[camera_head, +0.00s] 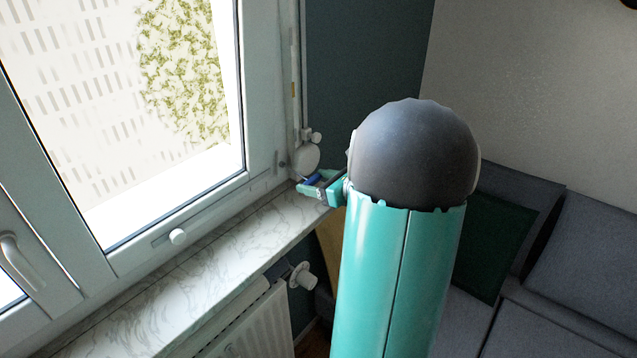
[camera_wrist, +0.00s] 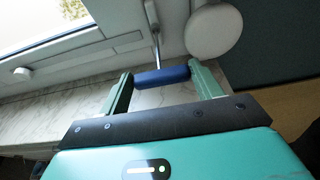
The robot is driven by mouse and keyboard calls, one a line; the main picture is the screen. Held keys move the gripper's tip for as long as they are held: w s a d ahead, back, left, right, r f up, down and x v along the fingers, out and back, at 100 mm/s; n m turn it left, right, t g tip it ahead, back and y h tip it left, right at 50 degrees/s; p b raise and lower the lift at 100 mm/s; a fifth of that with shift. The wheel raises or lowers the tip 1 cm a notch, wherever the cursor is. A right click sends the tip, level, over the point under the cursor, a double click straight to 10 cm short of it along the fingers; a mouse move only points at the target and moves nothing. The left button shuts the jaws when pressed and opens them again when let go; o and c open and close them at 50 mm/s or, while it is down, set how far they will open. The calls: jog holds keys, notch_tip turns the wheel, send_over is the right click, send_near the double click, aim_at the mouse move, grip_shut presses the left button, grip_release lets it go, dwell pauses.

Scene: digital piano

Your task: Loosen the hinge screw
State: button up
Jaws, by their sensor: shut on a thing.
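My gripper (camera_head: 316,186) is by the lower right corner of the window frame, just above the end of the sill. In the wrist view, my gripper (camera_wrist: 161,74) is shut on the blue handle (camera_wrist: 162,77) of a screwdriver, which lies crosswise between the two green fingers. The thin metal shaft (camera_wrist: 157,44) runs up from the handle toward the window frame. In the head view, a bit of the blue handle (camera_head: 311,181) shows between the fingers. The hinge screw cannot be made out, and I cannot tell whether the shaft's tip touches it.
A round white disc (camera_head: 305,159) on the wall is close beside my gripper; it is also in the wrist view (camera_wrist: 213,30). The marble sill (camera_head: 200,250) is bare. A radiator (camera_head: 255,330) stands below it, and a grey sofa (camera_head: 590,255) is at the right.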

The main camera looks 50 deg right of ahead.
jog(key=shift+w, duration=0.5)
jog(key=shift+a, duration=0.1)
jog(key=n+h, duration=0.1)
jog(key=n, duration=0.1)
jog(key=n+h, duration=0.1)
jog(key=shift+a+t+h, duration=0.25)
jog(key=shift+t+h, duration=0.05)
dwell(0.4)
jog(key=shift+a+n, duration=0.1)
jog(key=shift+n, duration=0.3)
jog(key=n+h, duration=0.2)
jog(key=n, duration=0.1)
jog(key=shift+a+f+t, duration=0.15)
jog(key=shift+t, duration=0.25)
jog(key=shift+w, duration=0.1)
